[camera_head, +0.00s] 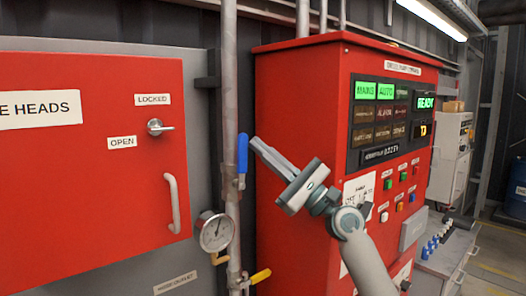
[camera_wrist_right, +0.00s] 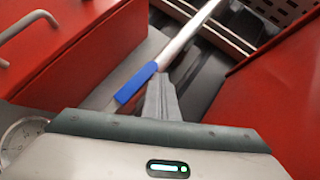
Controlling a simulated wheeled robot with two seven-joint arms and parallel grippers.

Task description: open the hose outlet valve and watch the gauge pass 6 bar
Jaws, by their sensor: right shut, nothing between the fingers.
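A blue lever handle (camera_head: 242,153) stands upright against the grey vertical pipe (camera_head: 229,90). My right gripper (camera_head: 254,142) is shut and empty, its fingertips close to the right of the blue lever. In the right wrist view the blue lever (camera_wrist_right: 137,83) lies just left of my shut fingertips (camera_wrist_right: 158,80); I cannot tell whether they touch. The round pressure gauge (camera_head: 215,232) is on the pipe below; its numbers are too small to read. A yellow lever (camera_head: 260,276) sticks out lower right of the gauge. My left gripper is out of view.
A red cabinet (camera_head: 90,200) with a latch and a pull handle stands on the left. The red pump control panel (camera_head: 290,110) with lit green indicators stands behind my right arm. A grey bench (camera_head: 440,262) with small blue-capped items is at the right.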

